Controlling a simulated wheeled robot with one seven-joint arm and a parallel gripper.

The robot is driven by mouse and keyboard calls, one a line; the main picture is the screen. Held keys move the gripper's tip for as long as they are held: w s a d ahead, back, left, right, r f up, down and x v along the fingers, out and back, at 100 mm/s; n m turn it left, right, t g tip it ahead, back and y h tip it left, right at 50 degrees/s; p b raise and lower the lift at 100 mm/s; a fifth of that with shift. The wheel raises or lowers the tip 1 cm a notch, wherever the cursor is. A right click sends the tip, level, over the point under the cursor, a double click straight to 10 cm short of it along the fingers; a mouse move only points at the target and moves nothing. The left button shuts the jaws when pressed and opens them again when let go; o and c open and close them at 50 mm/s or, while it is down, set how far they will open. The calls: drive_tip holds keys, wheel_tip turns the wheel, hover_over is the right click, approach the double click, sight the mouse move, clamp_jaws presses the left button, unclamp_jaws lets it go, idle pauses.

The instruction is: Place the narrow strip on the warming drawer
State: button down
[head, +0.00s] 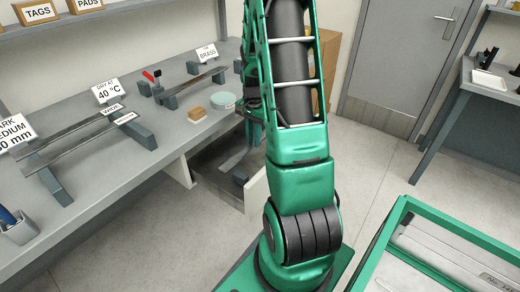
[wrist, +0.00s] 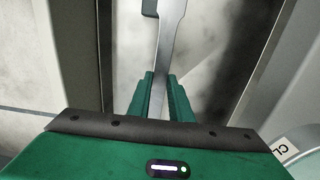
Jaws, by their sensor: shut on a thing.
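A pale metal strip (wrist: 170,45), wider at its far end, is between the two green fingers of my gripper (wrist: 160,78) in the wrist view. The fingers are shut on it; no label shows on it. In the head view the strip (head: 233,160) shows over the open warming drawer (head: 257,193) under the bench. My gripper there is mostly hidden behind my arm. A dark block (wrist: 150,7) lies beside the strip's far end; I cannot tell whether they touch. A dark block also shows inside the drawer in the head view (head: 240,175).
The bench (head: 165,135) above carries two labelled strips (head: 75,135) on supports, a strip under the BRASS sign (head: 196,80), a tan block (head: 194,113) and a round teal dish (head: 223,100). A green-rimmed tray (head: 448,228) is at the lower right. Floor between is clear.

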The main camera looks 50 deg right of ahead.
drive_tip(key=shift+s+d+f, duration=0.25)
drive_tip(key=shift+d+f, duration=0.3)
drive_tip(key=shift+f, duration=0.45)
drive_tip(key=shift+s+d+f, duration=0.25)
drive_tip(key=shift+d+f, duration=0.3)
drive_tip(key=shift+f, duration=0.5)
drive_tip(key=shift+s+d+f, duration=0.25)
drive_tip(key=shift+d+f, duration=0.3)
drive_tip(key=shift+f, duration=0.45)
drive_tip(key=shift+f, duration=0.1)
drive_tip(key=c, duration=1.6)
unclamp_jaws()
